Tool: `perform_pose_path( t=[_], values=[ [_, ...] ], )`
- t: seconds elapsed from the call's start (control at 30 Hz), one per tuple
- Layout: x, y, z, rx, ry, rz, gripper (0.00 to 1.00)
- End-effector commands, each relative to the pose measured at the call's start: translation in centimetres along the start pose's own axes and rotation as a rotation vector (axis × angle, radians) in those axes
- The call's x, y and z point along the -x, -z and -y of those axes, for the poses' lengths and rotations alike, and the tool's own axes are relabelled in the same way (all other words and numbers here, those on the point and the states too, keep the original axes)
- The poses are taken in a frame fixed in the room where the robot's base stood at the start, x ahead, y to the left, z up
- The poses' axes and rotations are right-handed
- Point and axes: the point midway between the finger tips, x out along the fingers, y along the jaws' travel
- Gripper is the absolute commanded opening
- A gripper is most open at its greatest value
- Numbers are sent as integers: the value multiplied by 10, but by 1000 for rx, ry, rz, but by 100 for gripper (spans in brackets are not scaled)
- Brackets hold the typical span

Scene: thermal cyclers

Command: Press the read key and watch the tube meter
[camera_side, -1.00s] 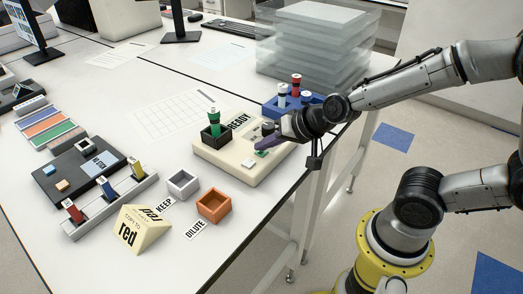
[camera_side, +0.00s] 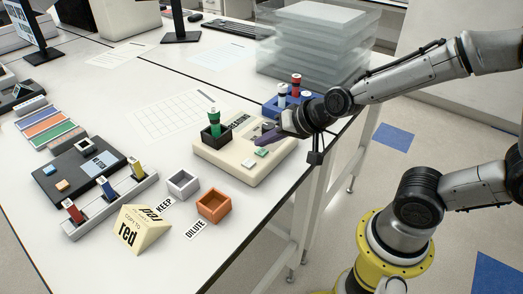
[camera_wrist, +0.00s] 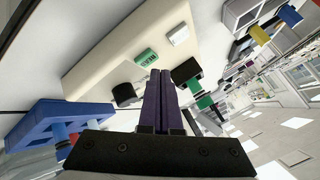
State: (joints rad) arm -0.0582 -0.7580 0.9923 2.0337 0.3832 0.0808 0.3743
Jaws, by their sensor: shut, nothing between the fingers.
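The tube meter (camera_side: 228,158) is a beige box on the white bench. A green-topped tube (camera_side: 214,122) stands upright in its black socket (camera_side: 212,137). Its display (camera_side: 240,124) carries dark lettering too small to read surely. The green key (camera_side: 262,152) sits on the meter's front part beside a white key (camera_side: 247,164). The wrist view also shows the green key (camera_wrist: 147,57), with lettering on it. My gripper (camera_side: 262,138), with purple fingers, is shut and empty, just behind and above the green key, apart from it.
A blue rack (camera_side: 273,112) with several tubes stands behind my gripper. Clear stacked boxes (camera_side: 310,45) are further back. A white KEEP box (camera_side: 183,184), an orange DILUTE box (camera_side: 213,207) and a yellow "red" wedge (camera_side: 143,232) stand at the front.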

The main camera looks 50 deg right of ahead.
Motion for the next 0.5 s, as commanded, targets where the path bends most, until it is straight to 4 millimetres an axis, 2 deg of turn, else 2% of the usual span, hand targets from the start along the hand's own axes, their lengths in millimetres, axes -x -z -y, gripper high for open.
perform_pose_path(
  t=[0.27,0.5],
  values=[
    [2,2,2,0,1,-1,0],
    [17,13,13,1,1,0,0]
  ],
)
